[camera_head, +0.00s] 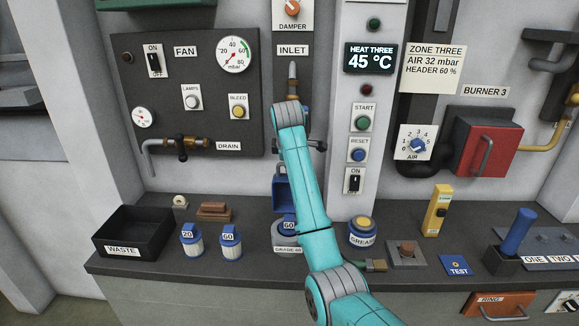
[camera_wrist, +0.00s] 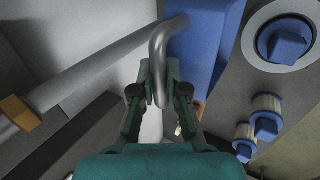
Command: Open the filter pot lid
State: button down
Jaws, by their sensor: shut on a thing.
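The blue filter pot (camera_head: 282,195) hangs on the wall panel below the INLET label, mostly behind my arm in the head view. Its blue side (camera_wrist: 206,45) fills the upper middle of the wrist view. A bent grey metal handle (camera_wrist: 157,48) stands out beside the blue body. My gripper (camera_wrist: 160,88) is shut on this handle, with a finger on each side of it. I cannot tell how far the lid is open.
A grey inlet pipe (camera_wrist: 90,75) with a brass fitting (camera_wrist: 20,112) runs close on the left. Below, a filter sits in a round holder (camera_wrist: 287,45). Filters marked 20 (camera_head: 191,241) and 60 (camera_head: 231,242) and a black waste bin (camera_head: 145,230) stand on the counter.

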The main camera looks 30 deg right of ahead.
dwell(0.4)
jog(key=c, duration=1.2)
grip_release()
jog(key=shift+v, duration=3.7)
